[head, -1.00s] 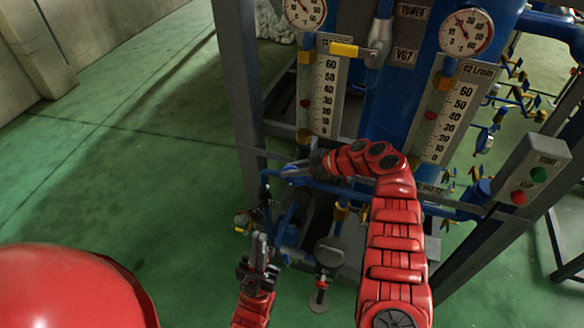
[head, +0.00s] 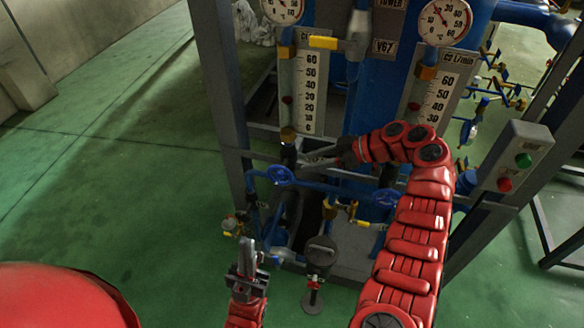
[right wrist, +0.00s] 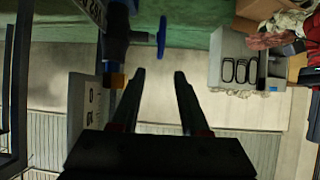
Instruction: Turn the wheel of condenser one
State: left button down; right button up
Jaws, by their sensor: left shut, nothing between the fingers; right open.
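A blue handwheel (head: 280,174) sits on the blue pipe below the left flow scale (head: 308,95). A second blue handwheel (head: 386,198) sits further right, below the C2 scale (head: 441,92). My right gripper (head: 308,160) is open, above and to the right of the left wheel, apart from it in the picture. In the right wrist view the fingers of the right gripper (right wrist: 159,76) are parted and empty, with a blue wheel (right wrist: 161,37) seen edge-on beyond their tips. My left gripper (head: 246,255) is shut and empty, low in front of the rig.
Grey frame posts (head: 218,90) border the rig. Dial gauges (head: 445,20) and a yellow-handled valve (head: 325,43) are above. A box with green and red buttons (head: 514,155) is at right. Green floor (head: 110,160) lies open at left.

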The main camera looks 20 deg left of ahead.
jog(key=v, duration=0.5)
jog(key=shift+d+r+b, duration=0.15)
jog(key=shift+d+b, duration=0.1)
jog(key=shift+b, duration=0.15)
